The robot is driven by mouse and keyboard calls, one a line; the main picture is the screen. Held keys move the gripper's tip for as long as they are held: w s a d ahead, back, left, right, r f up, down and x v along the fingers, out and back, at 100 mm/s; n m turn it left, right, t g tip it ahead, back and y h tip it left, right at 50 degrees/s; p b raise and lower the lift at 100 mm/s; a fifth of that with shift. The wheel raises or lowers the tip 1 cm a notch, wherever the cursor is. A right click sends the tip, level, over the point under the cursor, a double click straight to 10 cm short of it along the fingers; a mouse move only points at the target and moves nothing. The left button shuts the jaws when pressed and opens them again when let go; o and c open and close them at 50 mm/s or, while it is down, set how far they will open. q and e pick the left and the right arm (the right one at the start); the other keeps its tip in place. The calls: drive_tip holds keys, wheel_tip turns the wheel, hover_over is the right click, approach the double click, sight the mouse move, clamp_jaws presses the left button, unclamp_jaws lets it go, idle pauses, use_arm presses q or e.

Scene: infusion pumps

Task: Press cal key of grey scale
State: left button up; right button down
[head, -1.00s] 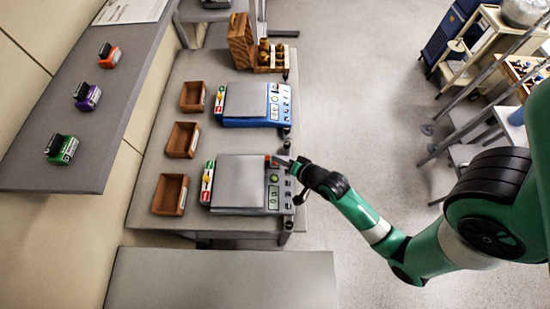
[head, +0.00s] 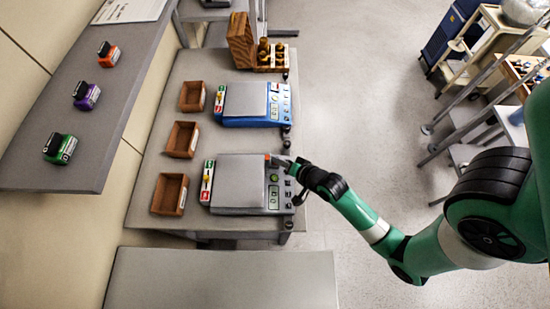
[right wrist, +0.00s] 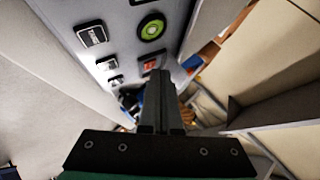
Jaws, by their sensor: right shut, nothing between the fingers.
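The grey scale (head: 238,182) stands on the grey table, with a flat weighing plate and a key panel on its right side. My right gripper (head: 276,160) is shut and empty over the upper end of that panel. In the right wrist view the closed fingers (right wrist: 160,80) point at the panel (right wrist: 125,30), just by a red key (right wrist: 150,65). A green round dial (right wrist: 152,28) and several dark keys (right wrist: 92,34) show beside it. Key labels are too small to read, and I cannot tell whether the fingertips touch. My left gripper is not in view.
A blue scale (head: 245,104) stands behind the grey one. Several brown trays (head: 169,194) line the table's left side. A wooden block rack (head: 270,58) is at the back. Coloured devices (head: 60,148) sit on the left shelf.

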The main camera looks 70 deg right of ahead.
drive_tip(key=shift+w+f, duration=0.1)
drive_tip(key=shift+f, duration=0.25)
idle(0.5)
drive_tip(key=shift+r, duration=0.1)
drive_tip(key=shift+s+r+p, duration=0.2)
drive_tip(key=shift+r+p, duration=0.45)
drive_tip(key=shift+p, duration=0.1)
drive_tip(key=shift+r, duration=0.1)
drive_tip(key=r+p, duration=0.3)
drive_tip(key=s+r+p, duration=0.1)
drive_tip(key=p, duration=0.1)
drive_tip(key=shift+s+d+r, duration=0.1)
drive_tip(key=shift+d+r, duration=0.2)
drive_tip(key=shift+r, duration=0.05)
drive_tip(key=shift+a, duration=0.1)
idle(0.6)
